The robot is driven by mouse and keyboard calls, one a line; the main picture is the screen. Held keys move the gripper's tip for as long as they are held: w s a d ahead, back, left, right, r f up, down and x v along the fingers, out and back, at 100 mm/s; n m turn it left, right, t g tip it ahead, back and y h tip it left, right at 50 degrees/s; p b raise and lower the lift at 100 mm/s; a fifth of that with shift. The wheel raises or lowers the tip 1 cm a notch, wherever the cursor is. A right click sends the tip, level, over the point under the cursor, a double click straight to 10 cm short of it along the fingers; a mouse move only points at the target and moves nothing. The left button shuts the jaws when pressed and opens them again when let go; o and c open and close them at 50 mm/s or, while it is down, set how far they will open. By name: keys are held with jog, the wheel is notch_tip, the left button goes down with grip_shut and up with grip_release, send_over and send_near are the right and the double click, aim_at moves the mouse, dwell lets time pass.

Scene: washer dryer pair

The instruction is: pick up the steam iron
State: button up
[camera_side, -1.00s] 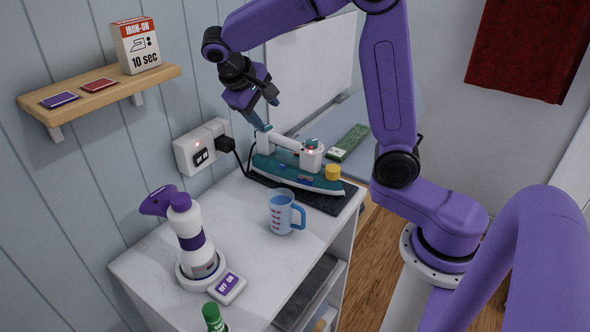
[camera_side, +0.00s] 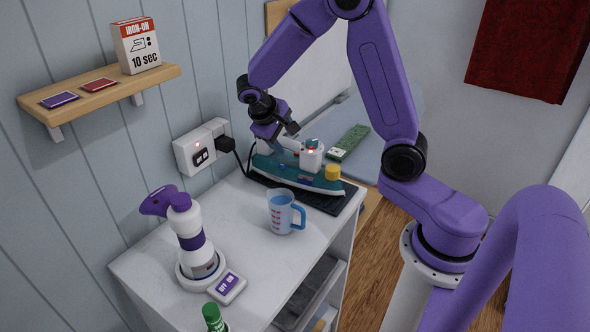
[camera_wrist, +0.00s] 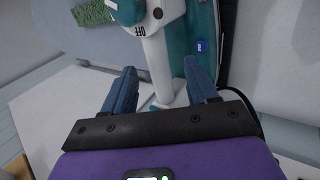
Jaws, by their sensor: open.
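In the wrist view the two blue fingers (camera_wrist: 161,93) are apart, one on each side of the white handle (camera_wrist: 162,70). Contact between fingers and handle cannot be seen. The iron's teal body (camera_wrist: 208,50) runs along the right of that view.
A blue measuring cup (camera_side: 282,212) stands in front of the iron. A wall socket (camera_side: 203,146) with a plug and cord is left of the iron. A green strip (camera_side: 348,142) lies behind.

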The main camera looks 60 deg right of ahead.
aim_at(287, 141)
jog(key=shift+x, duration=2.35)
grip_shut()
jog(key=shift+w+r, duration=0.1)
notch_tip(287, 141, up, 10)
jog(key=shift+d+r, duration=0.1)
jog(key=shift+r, duration=0.3)
jog(key=shift+d, duration=0.1)
